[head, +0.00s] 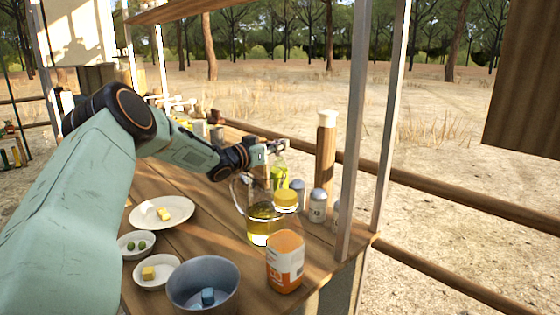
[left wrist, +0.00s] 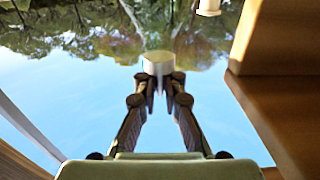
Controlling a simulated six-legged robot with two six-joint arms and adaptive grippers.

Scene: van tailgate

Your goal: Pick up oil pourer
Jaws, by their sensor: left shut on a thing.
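The oil pourer (head: 279,175), a slim bottle with yellow-green liquid, stands upright toward the back of the wooden counter. My left gripper (head: 280,147) reaches over the counter from the left and is shut at the bottle's top. In the left wrist view, the fingertips (left wrist: 160,84) close on a pale round end (left wrist: 158,63), seen against sky and trees. My right gripper is not in view.
Shakers (head: 318,205), a wooden mill (head: 326,155) and a post (head: 357,130) are to the right. Plates (head: 145,220) and a blue-grey bowl (head: 185,305) lie left.

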